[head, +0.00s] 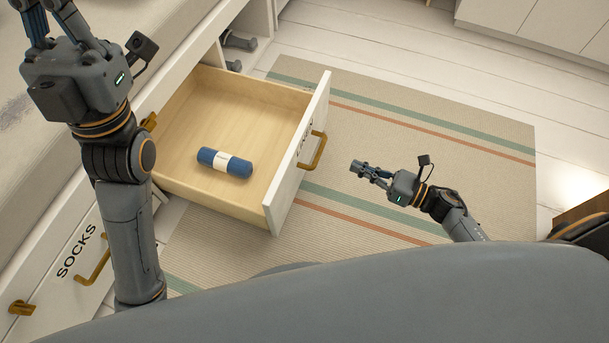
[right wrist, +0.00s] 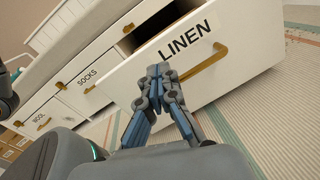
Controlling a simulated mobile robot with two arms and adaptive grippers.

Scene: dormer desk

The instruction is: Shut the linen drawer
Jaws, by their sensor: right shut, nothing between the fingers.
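The linen drawer (head: 285,190) is pulled well out of the white cabinet in the head view. Its wooden inside shows, with a rolled blue cloth (head: 240,168) in a pale band. The white front bears a brass handle (head: 319,152); the right wrist view shows the front (right wrist: 235,73) with the label LINEN and the handle (right wrist: 205,63). My right gripper (head: 357,167) is shut and empty, in front of the drawer front and apart from it in the head view. My left gripper (head: 48,12) is over the cabinet top at upper left, its fingertips cut off by the frame.
A closed socks drawer (head: 75,262) is beside the linen drawer, under my left arm. An open compartment (head: 238,45) with dark items lies on the other side. A striped rug (head: 400,150) covers the floor before the cabinet; the rug area around my right gripper is clear.

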